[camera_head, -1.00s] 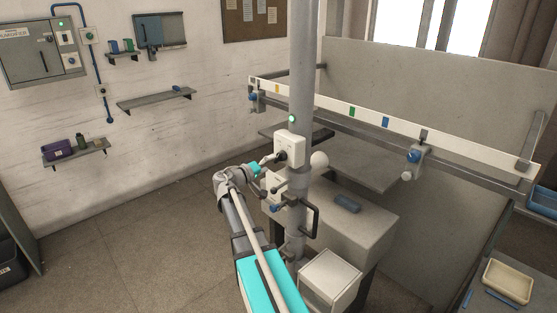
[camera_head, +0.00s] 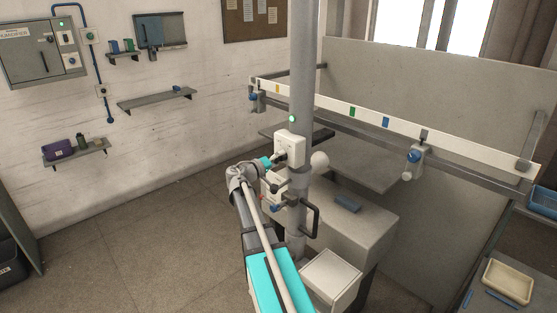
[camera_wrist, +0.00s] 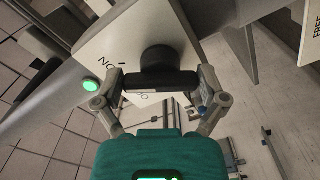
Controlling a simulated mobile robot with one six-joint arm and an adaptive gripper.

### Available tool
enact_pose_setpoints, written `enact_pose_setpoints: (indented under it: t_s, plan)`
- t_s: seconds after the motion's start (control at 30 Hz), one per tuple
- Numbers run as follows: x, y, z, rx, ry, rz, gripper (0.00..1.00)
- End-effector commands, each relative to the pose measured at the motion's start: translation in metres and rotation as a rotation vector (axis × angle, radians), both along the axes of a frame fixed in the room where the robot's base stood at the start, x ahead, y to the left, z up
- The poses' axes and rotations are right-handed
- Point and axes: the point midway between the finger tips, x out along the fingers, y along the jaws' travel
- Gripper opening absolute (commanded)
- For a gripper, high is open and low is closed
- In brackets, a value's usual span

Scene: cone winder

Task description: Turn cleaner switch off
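The cleaner switch is a white box (camera_head: 289,149) on the grey column in the head view, with a green lamp (camera_head: 292,119) above it. In the wrist view its white face (camera_wrist: 105,52) carries partly covered lettering, seen upside down. A black knob with a crosswise bar handle (camera_wrist: 160,82) stands out from that face. My gripper (camera_wrist: 160,88) faces the knob, one finger at each end of the bar. The fingers are wide apart; I cannot tell whether they touch the bar. In the head view my teal gripper (camera_head: 264,163) is close to the box's left side.
A second white box (camera_head: 272,187) with levers sits lower on the column, beside a black loop handle (camera_head: 312,217). A long white rail (camera_head: 335,105) runs behind the column.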

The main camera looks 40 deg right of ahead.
Motion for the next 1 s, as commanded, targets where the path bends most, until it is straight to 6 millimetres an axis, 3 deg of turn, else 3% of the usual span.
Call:
enact_pose_setpoints:
  t_s: [0.03,0.1,0.13,0.57,1.0]
  plan:
    - [0.0001,0.0001,-0.0003,0.001,-0.001,0.001,0.57]
    - [0.0,0.0002,-0.0003,0.001,-0.001,0.001,0.44]
    - [0.0,0.0002,-0.0003,0.001,-0.001,0.001,0.44]
    - [-0.0005,-0.0011,-0.0001,-0.004,0.072,-0.001,0.44]
    - [-0.0013,-0.0015,0.0012,-0.029,0.392,-0.002,0.44]
